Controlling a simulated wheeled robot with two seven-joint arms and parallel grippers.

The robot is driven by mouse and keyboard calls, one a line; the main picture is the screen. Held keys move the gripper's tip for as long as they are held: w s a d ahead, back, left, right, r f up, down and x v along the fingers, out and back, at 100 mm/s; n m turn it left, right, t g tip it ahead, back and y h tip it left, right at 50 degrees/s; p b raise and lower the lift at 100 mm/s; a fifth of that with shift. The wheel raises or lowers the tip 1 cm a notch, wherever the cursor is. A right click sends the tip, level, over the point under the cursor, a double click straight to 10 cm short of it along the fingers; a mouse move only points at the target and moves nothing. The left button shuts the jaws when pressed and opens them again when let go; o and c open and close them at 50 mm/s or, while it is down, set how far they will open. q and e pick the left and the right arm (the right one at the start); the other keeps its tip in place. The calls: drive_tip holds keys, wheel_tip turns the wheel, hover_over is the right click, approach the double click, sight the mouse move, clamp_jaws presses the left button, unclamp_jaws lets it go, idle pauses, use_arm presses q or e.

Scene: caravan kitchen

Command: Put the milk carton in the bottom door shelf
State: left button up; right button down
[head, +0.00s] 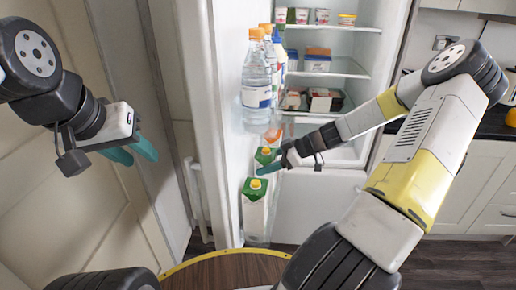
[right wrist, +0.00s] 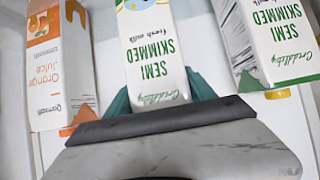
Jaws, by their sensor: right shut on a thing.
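A white milk carton with a green top (head: 265,155) is at the open fridge door, partly hidden by my right gripper (head: 284,163). That gripper's teal fingers are shut on it; in the right wrist view, the held carton (right wrist: 155,60) reads "Semi Skimmed". It is upright, in line between an orange juice carton (right wrist: 57,65) and a second semi-skimmed carton (right wrist: 268,45). The bottom door shelf (head: 257,238) holds the second carton (head: 255,205). I cannot tell whether the held carton's base touches the shelf. My left gripper (head: 133,153) is open and empty, left of the door.
Water bottles (head: 257,80) stand on the door shelf above. Fridge shelves (head: 330,67) hold tubs and jars at the back. A counter and cupboards (head: 490,175) are on the right.

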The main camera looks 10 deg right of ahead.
drive_tip(key=shift+f, duration=0.55)
drive_tip(key=shift+c, duration=1.6)
unclamp_jaws()
drive_tip(key=shift+d, duration=0.1)
drive_tip(key=v, duration=1.2)
drive_tip(key=shift+r, duration=0.1)
